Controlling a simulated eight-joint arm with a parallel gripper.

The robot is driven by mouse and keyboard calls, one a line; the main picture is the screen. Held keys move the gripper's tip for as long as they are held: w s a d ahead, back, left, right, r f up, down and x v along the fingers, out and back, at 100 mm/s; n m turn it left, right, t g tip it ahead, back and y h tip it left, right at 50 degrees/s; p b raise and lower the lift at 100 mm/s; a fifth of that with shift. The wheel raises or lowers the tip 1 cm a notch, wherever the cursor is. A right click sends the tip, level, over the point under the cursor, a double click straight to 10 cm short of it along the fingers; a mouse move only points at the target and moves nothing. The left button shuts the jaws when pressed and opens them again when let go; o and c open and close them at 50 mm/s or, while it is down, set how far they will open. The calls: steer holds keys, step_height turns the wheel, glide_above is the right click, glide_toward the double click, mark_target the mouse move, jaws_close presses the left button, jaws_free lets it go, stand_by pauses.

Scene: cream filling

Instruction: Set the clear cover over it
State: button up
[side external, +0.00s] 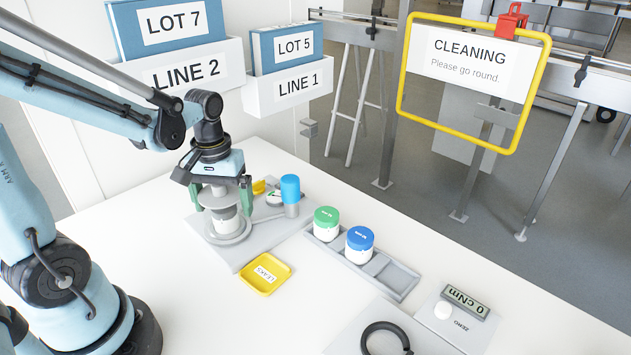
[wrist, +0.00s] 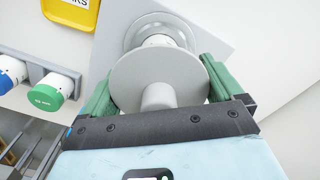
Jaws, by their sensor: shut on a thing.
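My gripper (side external: 218,201) points down at the left of the table, its two green fingers shut on the sides of a pale grey round cover. The cover (wrist: 152,72) shows in the wrist view as a flat disc with a knob facing my wrist. A white jar (side external: 226,219) stands under it on a round grey base (side external: 229,239). In the wrist view the base (wrist: 134,34) shows beyond the disc. The cover looks roughly above the jar. I cannot tell whether its rim touches the base, and clear walls are hard to make out.
A yellow LEAKS tray (side external: 282,281) lies in front of the base. A blue-topped post (side external: 290,190) stands close on the right. A grey rack holds a green-lidded jar (side external: 326,220) and a blue-lidded jar (side external: 359,243). A torque display (side external: 466,301) is at front right.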

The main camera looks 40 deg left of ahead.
steer(key=shift+f, duration=0.6)
steer(key=o, duration=0.7)
steer(key=shift+o, duration=0.2)
steer(key=shift+r, duration=5.5)
steer(key=d+f+m+t, duration=0.2)
steer(key=d+m+t, duration=0.5)
steer(key=d, duration=0.1)
steer(key=shift+w+d+f, duration=0.2)
steer(key=shift+w+d, duration=0.15)
